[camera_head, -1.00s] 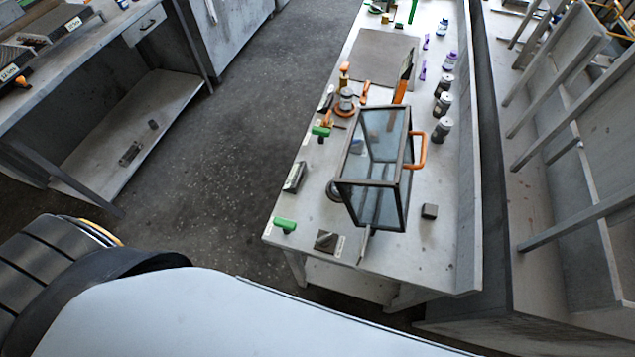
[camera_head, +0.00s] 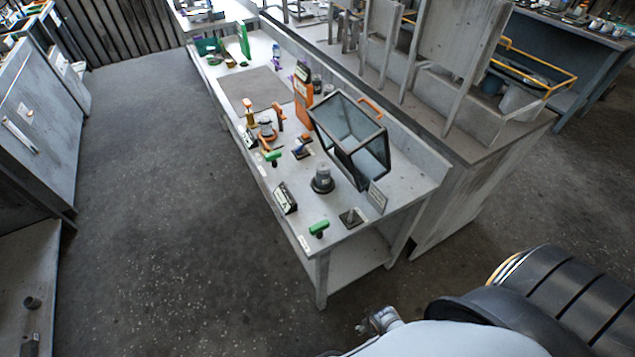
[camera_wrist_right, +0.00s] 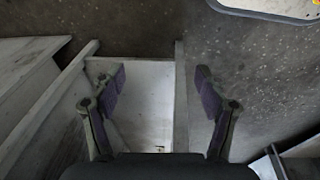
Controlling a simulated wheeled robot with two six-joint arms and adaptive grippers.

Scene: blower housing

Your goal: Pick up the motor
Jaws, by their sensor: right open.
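A dark grey stepped cylinder on a wide round base (camera_head: 322,181) stands upright on the light grey workbench (camera_head: 403,183), in front of the glass case in the head view. It looks like the motor, but I cannot be sure. My right gripper (camera_wrist_right: 160,82) is open and empty in the right wrist view, its purple-padded fingers well apart. It is over the floor and pale flat surfaces, with no motor between the fingers. My left gripper is not in view.
A dark-framed glass case (camera_head: 350,138) with an orange handle stands behind the cylinder. Open floor (camera_head: 180,240) is left of the bench.

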